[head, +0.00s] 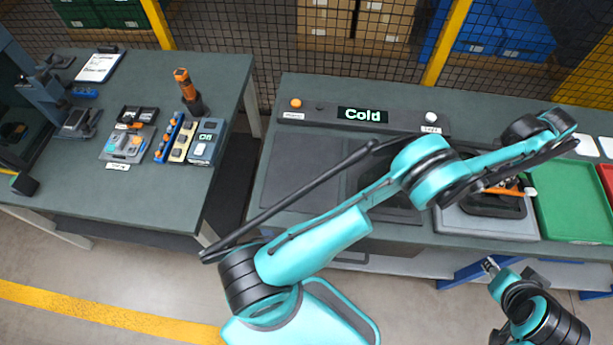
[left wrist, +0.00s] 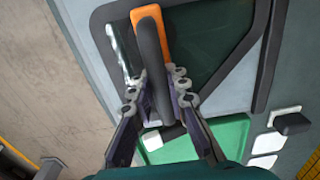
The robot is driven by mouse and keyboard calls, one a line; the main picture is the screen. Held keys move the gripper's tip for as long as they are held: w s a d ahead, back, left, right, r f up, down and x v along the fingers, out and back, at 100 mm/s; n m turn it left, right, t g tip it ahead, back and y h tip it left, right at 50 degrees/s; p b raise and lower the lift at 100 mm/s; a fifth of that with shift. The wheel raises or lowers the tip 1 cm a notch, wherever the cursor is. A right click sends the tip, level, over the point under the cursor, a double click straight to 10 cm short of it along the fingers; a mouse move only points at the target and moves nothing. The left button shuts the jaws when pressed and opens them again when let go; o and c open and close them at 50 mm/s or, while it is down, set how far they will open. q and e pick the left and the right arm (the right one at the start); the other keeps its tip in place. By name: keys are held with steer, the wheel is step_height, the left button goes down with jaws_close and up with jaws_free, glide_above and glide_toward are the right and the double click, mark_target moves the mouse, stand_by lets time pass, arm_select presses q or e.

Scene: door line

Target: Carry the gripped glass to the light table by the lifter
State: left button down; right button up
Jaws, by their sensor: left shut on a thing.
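In the left wrist view my left gripper (left wrist: 156,92) is shut on the dark handle of an orange lifter (left wrist: 150,22). A thin, pale, shiny edge (left wrist: 118,52) beside the lifter looks like part of the glass; the rest of its outline is not clear. In the head view the orange lifter (head: 503,191) shows under my left arm, over a pale grey tray (head: 520,229) with a black frame. My left fingertips are mostly hidden there. My right gripper (head: 490,266) is low at the right, in front of the bench, its jaws unclear. I cannot tell which surface is the light table.
A green tray (head: 572,200) adjoins on the right. The left table (head: 150,205) holds small tools and devices. A gap separates the two benches.

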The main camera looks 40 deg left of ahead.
arm_select(q)
steer(key=shift+f, duration=0.35)
stand_by(0.3)
steer(key=c, duration=1.4)
jaws_free()
step_height(320, 180, up, 12)
steer(key=s+a+r+n+t+b, duration=0.25)
steer(key=s+a+r, duration=0.3)
steer(key=a, duration=0.35)
steer(key=s+a+r+n+t+b, duration=0.1)
steer(key=s+a+r+n+b, duration=0.2)
steer(key=s+a, duration=0.5)
steer(key=s+a+f+n+t+b, duration=0.1)
steer(key=s+a+f, duration=0.3)
steer(key=s, duration=0.3)
steer(key=s+a+f+n+t+b, duration=0.1)
steer(key=s+a+f+n, duration=0.1)
steer(key=s+a+f, duration=0.2)
steer(key=s+a+f+n+t+b, duration=0.1)
steer(key=s+a+f, duration=0.3)
steer(key=s, duration=0.6)
steer(key=shift+s+f+n+t, duration=0.35)
steer(key=shift+f+n, duration=0.4)
